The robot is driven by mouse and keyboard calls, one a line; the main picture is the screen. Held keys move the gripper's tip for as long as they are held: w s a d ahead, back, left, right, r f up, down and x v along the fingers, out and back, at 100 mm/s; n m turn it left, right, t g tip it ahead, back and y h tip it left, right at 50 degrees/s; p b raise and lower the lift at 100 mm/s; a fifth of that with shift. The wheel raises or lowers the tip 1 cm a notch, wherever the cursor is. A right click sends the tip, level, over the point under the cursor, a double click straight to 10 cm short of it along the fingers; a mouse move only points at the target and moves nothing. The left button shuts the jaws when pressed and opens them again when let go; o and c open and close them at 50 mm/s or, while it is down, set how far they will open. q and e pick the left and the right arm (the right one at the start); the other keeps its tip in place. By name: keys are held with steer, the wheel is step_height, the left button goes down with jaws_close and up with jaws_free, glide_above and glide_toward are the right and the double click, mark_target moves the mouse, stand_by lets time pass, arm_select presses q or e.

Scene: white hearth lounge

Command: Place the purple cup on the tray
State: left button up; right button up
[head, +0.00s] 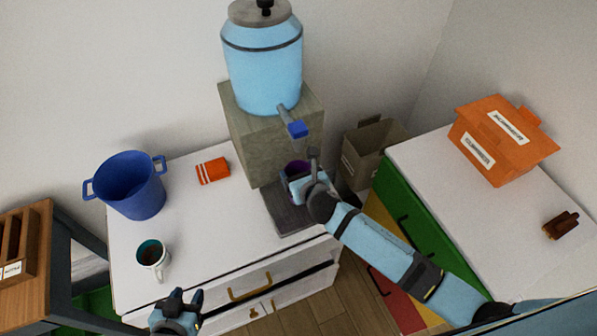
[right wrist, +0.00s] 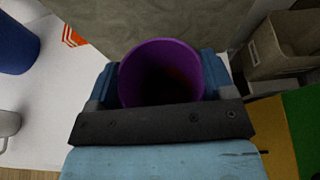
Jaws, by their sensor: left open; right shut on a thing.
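The purple cup (right wrist: 160,75) is upright between the fingers of my right gripper (right wrist: 160,88), which is shut on it; the inside of the cup looks dark. In the head view only a bit of the cup's purple rim (head: 297,167) shows behind my right gripper (head: 302,180). The cup is under the tap of the blue dispenser, over or on the dark tray (head: 292,220); I cannot tell whether it touches the tray. My left gripper (head: 180,300) is open and empty in front of the white cabinet.
The light blue dispenser (head: 262,65) stands on a stone block (head: 268,135) with its blue tap above. An open carton (head: 365,160) sits at the right.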

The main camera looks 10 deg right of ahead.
steer(key=shift+f, duration=0.15)
steer(key=o, duration=1.2)
steer(key=shift+r, duration=0.25)
steer(key=v, duration=1.2)
steer(key=shift+s+d+f+m+g+y, duration=0.1)
steer(key=shift+s+d+f+m+g, duration=0.85)
steer(key=shift+m, duration=4.9)
steer(key=shift+s+d+f+m+t+y, duration=0.15)
steer(key=shift+s+d+f+m, duration=1.45)
steer(key=shift+s+m, duration=3.25)
steer(key=shift+s+d+f+m+g+y, duration=0.25)
steer(key=shift+s+f+m, duration=1.45)
steer(key=shift+m, duration=5.2)
steer(key=shift+w+d+f, duration=0.15)
steer(key=shift+w+f, duration=0.2)
steer(key=shift+w, duration=0.05)
